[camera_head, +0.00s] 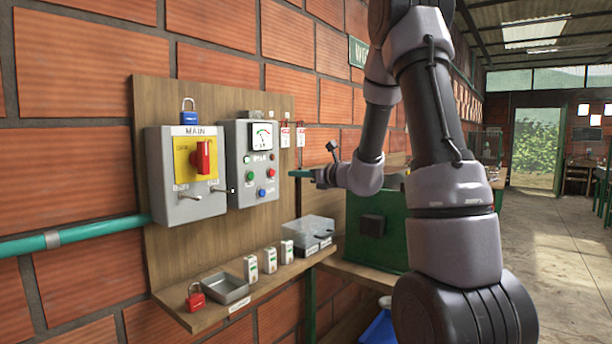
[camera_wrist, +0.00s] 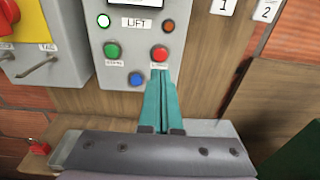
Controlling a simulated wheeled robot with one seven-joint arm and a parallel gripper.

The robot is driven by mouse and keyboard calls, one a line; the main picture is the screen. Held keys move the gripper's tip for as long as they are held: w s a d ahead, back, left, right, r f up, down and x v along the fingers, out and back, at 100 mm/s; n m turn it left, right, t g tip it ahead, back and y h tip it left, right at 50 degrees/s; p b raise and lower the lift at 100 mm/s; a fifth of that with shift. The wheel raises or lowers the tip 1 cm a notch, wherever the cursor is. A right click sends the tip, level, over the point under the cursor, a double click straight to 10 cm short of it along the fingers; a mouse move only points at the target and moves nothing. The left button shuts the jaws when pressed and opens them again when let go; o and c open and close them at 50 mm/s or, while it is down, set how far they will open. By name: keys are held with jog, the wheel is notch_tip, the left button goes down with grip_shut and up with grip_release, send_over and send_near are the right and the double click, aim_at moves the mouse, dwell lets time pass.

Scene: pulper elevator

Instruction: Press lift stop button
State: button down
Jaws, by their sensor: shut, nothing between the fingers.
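The grey lift control box (camera_head: 236,195) is mounted on a wooden board on the brick wall. The red button (camera_head: 271,173) sits at its right, with a green button (camera_head: 250,176) to the left and a blue button (camera_head: 262,193) below. In the wrist view, the red button (camera_wrist: 159,53) is just above the teal fingertips, and they partly cover its small label. My gripper (camera_head: 293,173) is shut and empty, pointing at the box from the right. It also shows in the wrist view (camera_wrist: 160,73). The fingertips appear apart from the button; the exact gap is hard to tell.
A grey MAIN switch box (camera_head: 184,209) with a red rotary handle stands left of the lift box. Below, a wooden shelf (camera_head: 210,318) holds a red padlock (camera_head: 195,298), a metal tray (camera_head: 225,302) and a clear-lidded box (camera_head: 305,230). A green cabinet (camera_head: 372,250) stands to the right.

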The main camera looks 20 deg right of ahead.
aim_at(273, 172)
jog(key=x, duration=0.7)
jog(key=shift+w+a, duration=0.2)
jog(key=shift+w, duration=0.15)
